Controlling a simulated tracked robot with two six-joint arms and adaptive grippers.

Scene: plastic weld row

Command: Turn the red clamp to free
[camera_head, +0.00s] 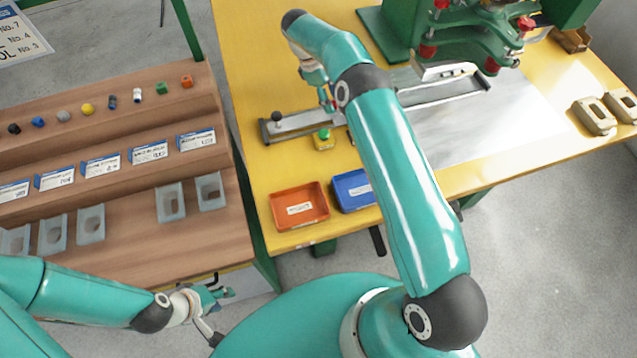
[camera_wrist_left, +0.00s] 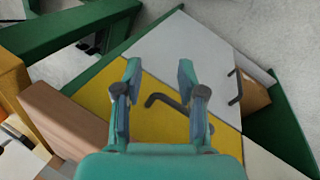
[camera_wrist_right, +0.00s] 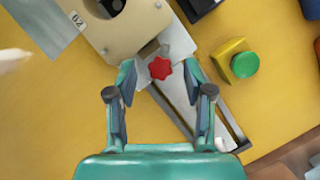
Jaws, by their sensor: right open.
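The red clamp is a small star-shaped knob (camera_wrist_right: 160,68) on a pale metal slide in the right wrist view. It sits just beyond and between the fingertips of my right gripper (camera_wrist_right: 159,78), which is open with gaps on both sides. In the head view my right gripper (camera_head: 324,88) hangs over the slide rail (camera_head: 290,124), and the arm hides much of the area. My left gripper (camera_head: 215,295) is away at the lower left. In the left wrist view the left gripper (camera_wrist_left: 160,72) is open and empty.
A beige fixture marked 02 (camera_wrist_right: 125,30) adjoins the knob. A yellow box with a green button (camera_head: 323,140) stands beside the rail. Orange (camera_head: 316,220) and blue (camera_head: 343,203) trays lie at the front. A green press (camera_head: 400,30) stands behind; a wooden parts rack (camera_head: 110,85) is at left.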

